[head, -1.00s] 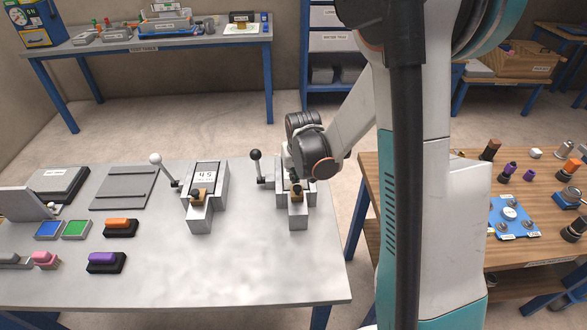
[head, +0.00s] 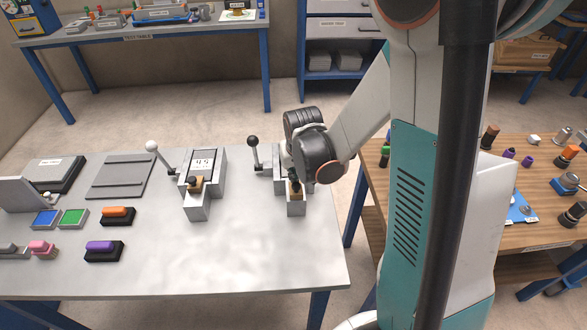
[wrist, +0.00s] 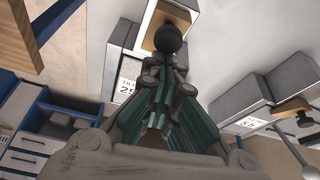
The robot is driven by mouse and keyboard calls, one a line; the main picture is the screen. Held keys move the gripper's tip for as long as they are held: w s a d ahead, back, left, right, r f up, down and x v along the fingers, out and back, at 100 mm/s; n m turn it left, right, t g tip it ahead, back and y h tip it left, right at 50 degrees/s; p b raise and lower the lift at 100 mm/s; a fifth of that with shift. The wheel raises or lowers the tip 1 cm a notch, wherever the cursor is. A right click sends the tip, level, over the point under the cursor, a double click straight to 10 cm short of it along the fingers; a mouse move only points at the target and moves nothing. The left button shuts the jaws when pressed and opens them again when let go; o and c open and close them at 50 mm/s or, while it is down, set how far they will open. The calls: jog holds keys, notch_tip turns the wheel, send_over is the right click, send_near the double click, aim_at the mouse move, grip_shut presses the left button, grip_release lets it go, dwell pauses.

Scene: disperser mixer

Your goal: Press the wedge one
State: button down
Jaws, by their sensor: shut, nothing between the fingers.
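Two grey lever devices stand on the grey table, and I cannot tell by shape which one is the wedge one. The left device (head: 199,209) has a white-knobbed lever, a number display and a brown block with a dark knob. The right device (head: 296,209) has a black-knobbed lever and a brown block with a dark knob. My gripper (head: 292,176) is at the right device, hiding its display in the head view. In the wrist view my gripper (wrist: 160,85) is shut and empty, its tips close to a dark round knob (wrist: 172,40); contact is unclear.
Left on the table are a blue pad (head: 46,219), a green pad (head: 73,218), an orange-handled block (head: 117,212), a purple-handled block (head: 104,247) and a pink one (head: 41,248). The table front is bare. A wooden table (head: 480,215) stands to the right.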

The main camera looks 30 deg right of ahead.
jog(key=w, duration=0.2)
jog(key=w+d, duration=0.1)
jog(key=w, duration=0.1)
jog(key=shift+r, duration=0.4)
jog(key=p+v, duration=0.3)
jog(key=v, duration=0.6)
jog(key=shift+s+r, duration=0.3)
jog(key=shift+r, duration=0.05)
jog(key=shift+s, duration=0.1)
